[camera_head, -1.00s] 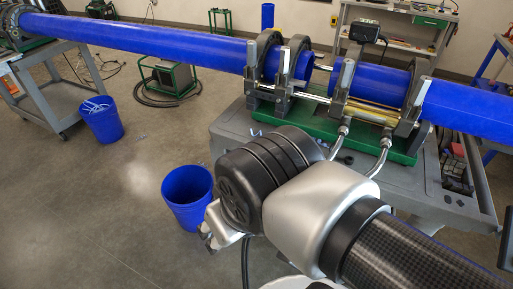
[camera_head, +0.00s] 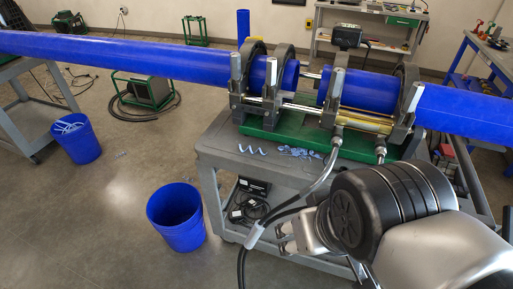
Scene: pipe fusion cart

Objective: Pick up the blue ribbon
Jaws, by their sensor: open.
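A pale blue curled ribbon (camera_head: 252,150) lies on the grey cart top (camera_head: 215,150), near its front left edge. A heap of similar pale blue shavings (camera_head: 300,152) lies just to its right, below the green base of the pipe machine. My gripper (camera_head: 281,238) is open, in front of the cart and lower in the picture than the ribbon, apart from it. The gripper is small in view and partly hidden by my wrist; I see nothing held in it.
The pipe fusion machine (camera_head: 300,125) clamps two blue pipes (camera_head: 150,53) across the cart. Hoses run from it past my gripper. An empty-looking blue bin (camera_head: 175,218) stands on the floor left of the cart. Another bin (camera_head: 78,140) holds pale scraps. Open floor lies between them.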

